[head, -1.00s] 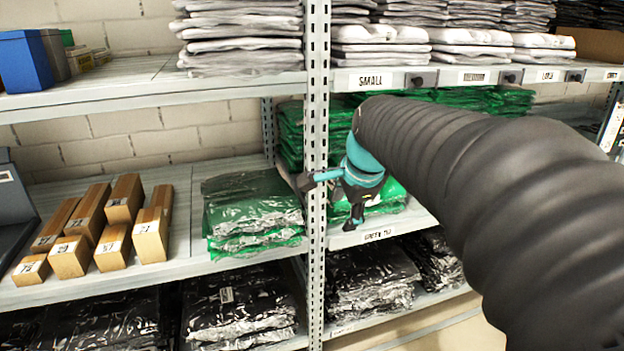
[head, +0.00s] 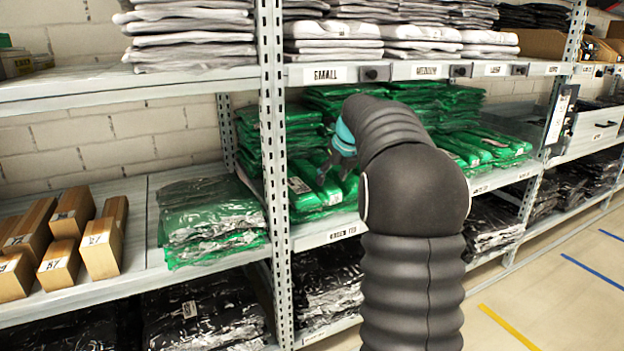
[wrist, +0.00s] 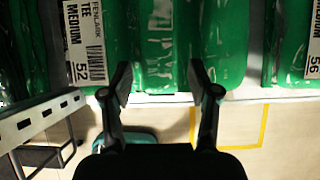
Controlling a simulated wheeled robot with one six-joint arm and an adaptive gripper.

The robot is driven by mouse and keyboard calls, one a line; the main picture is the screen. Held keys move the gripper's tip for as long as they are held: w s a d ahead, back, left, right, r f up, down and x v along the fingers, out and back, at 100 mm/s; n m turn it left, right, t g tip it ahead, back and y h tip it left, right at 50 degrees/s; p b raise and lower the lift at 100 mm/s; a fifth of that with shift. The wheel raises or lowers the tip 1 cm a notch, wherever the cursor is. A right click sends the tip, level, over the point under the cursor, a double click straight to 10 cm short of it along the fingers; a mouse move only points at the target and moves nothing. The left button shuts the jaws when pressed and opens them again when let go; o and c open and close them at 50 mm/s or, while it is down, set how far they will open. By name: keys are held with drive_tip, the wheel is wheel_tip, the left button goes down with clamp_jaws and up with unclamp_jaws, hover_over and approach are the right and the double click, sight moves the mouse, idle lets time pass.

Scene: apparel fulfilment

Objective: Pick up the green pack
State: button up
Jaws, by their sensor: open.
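Green packs in clear plastic fill the middle shelf. One stack (head: 210,218) lies left of the upright post, and more green packs (head: 480,147) lie to its right. My gripper (head: 330,170) is over the front of the green packs just right of the post, partly hidden by my arm. In the wrist view my gripper (wrist: 158,85) is open and empty, its fingertips at the front edge of a green pack (wrist: 158,45). A label there reads "MEDIUM 52" (wrist: 86,45). I cannot tell whether the fingers touch the pack.
The metal post (head: 272,160) stands close left of my gripper. White folded garments (head: 335,45) sit on the shelf above. Cardboard boxes (head: 70,235) stand at left. Black packs (head: 325,285) lie below. The floor (head: 560,290) at right is clear.

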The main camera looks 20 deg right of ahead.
sight(313, 170)
drive_tip(key=w, duration=0.7)
drive_tip(key=shift+a, duration=0.15)
drive_tip(key=w, duration=0.1)
drive_tip(key=w+f, duration=0.1)
drive_tip(key=w, duration=0.1)
drive_tip(key=shift+w+f, duration=0.2)
drive_tip(key=shift+f, duration=0.2)
drive_tip(key=shift+w+f, duration=0.25)
drive_tip(key=shift+f, duration=0.15)
drive_tip(key=shift+c, duration=0.2)
drive_tip(key=c, duration=1)
drive_tip(key=shift+r+p, duration=0.25)
drive_tip(key=shift+p, duration=0.2)
